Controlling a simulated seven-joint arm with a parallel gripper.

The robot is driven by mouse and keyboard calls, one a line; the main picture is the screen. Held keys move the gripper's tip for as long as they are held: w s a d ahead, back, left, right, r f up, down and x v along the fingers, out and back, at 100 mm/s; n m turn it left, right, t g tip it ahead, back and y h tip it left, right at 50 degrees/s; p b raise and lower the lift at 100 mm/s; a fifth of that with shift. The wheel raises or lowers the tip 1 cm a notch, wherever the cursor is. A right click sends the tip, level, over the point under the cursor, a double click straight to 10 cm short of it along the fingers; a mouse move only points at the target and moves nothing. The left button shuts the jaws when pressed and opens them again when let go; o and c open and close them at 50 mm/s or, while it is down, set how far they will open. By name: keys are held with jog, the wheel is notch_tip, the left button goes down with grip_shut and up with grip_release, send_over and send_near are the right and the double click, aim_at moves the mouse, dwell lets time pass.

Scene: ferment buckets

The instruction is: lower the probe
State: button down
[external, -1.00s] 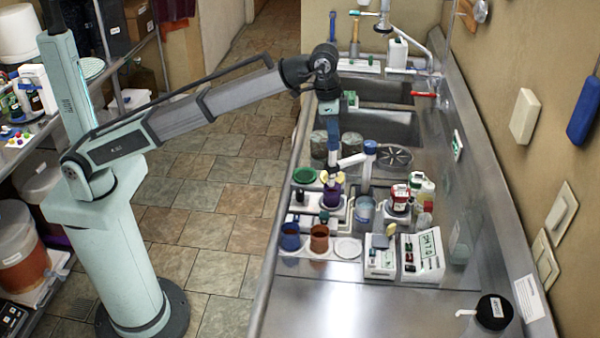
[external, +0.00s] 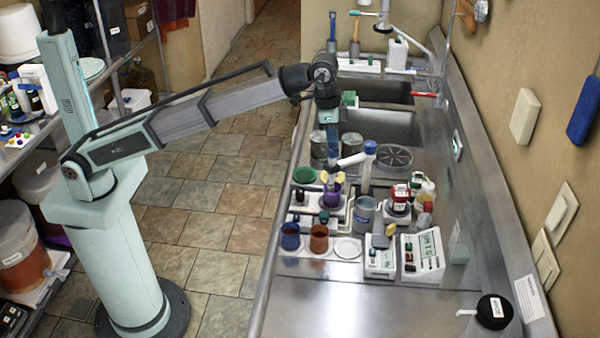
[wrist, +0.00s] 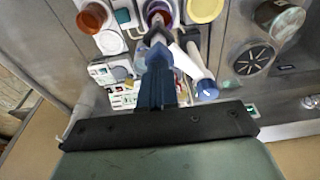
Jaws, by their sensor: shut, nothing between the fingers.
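My gripper (external: 331,172) points down, shut and empty, over the purple jar (external: 331,194). In the wrist view its blue fingers (wrist: 157,38) reach toward the dark mouth of that jar (wrist: 160,12). A white arm (external: 351,160) on a blue-capped post (external: 370,148) extends to beside the fingertips; I take it to be the probe holder. It also shows in the wrist view, with its blue cap (wrist: 207,91). The fingers hide its end and any probe, so I cannot tell whether they touch it. A white meter with a display (external: 423,255) stands nearer the camera.
Blue (external: 290,237) and orange-brown (external: 319,238) cups stand in front of the jar. A grey-blue container (external: 364,213) and a red-topped jar (external: 399,198) are to its right. Sink basins lie behind.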

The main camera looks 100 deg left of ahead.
jog(key=shift+f, duration=1.15)
jog(key=shift+r, duration=2.55)
